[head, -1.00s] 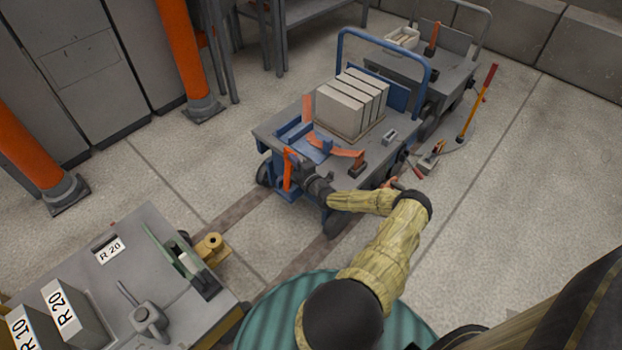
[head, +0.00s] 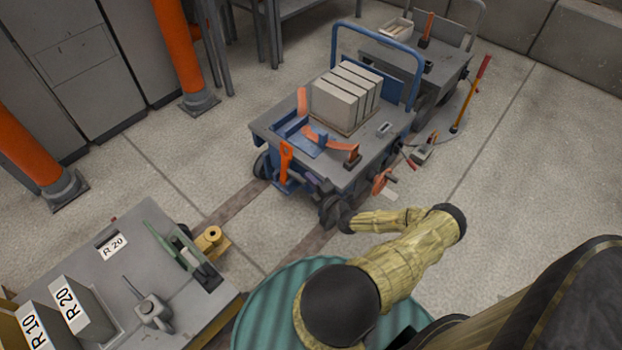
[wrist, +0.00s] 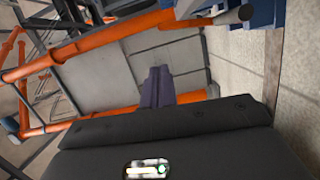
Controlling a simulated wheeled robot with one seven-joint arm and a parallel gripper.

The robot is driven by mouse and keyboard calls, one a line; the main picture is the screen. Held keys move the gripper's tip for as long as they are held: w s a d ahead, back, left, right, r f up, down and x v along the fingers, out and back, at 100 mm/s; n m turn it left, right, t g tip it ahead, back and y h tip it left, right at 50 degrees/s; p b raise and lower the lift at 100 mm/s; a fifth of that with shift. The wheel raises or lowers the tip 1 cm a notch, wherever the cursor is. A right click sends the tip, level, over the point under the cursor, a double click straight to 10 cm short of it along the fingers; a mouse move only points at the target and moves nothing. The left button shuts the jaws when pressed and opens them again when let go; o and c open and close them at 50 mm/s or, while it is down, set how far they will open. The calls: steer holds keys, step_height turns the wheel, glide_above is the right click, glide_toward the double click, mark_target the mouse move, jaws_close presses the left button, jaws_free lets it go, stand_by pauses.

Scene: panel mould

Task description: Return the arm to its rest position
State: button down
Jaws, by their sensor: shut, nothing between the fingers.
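My arm, in a tan cloth sleeve, folds above the green ribbed round surface in the lower middle of the head view. My gripper (head: 328,207) is the dark end of the arm, in front of the near corner of the blue cart (head: 390,148). In the wrist view my gripper (wrist: 157,78) shows its dark fingers together, with nothing between them. The gap between gripper and cart is hard to judge in the head view.
The cart carries several grey blocks (head: 338,103) and an orange curved piece (head: 330,142). A grey bench (head: 95,265) with blocks marked R 10 and R 20 stands at lower left. Orange posts (head: 182,45) stand at the back left. Open floor (head: 530,190) lies to the right.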

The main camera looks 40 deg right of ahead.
stand_by(0.6)
steer(key=w+a+r+n+g+y, duration=0.1)
steer(key=a+r+n+g+y, duration=0.2)
steer(key=a+n+y, duration=0.45)
steer(key=a+r+n+g+y, duration=0.3)
steer(key=a+r+n+y, duration=0.1)
steer(key=a+n, duration=0.5)
steer(key=s+a+r+n+g+h, duration=0.1)
steer(key=s+a+r+n+g, duration=0.4)
steer(key=n, duration=0.5)
steer(key=s+a+r+n+g+h, duration=0.2)
steer(key=s+a+r+n+g, duration=0.15)
steer(key=n+g, duration=0.45)
steer(key=s+a+r+n+t+h, duration=0.2)
steer(key=s+r+n+h, duration=0.15)
steer(key=r+n, duration=0.65)
steer(key=s+a+r+n+t+h, duration=0.2)
steer(key=r+n+h, duration=0.2)
steer(key=r+n, duration=0.55)
step_height(320, 180, up, 28)
steer(key=n+p, duration=0.1)
steer(key=p, duration=2.8)
steer(key=shift+s+n, duration=0.15)
steer(key=shift+n, duration=0.15)
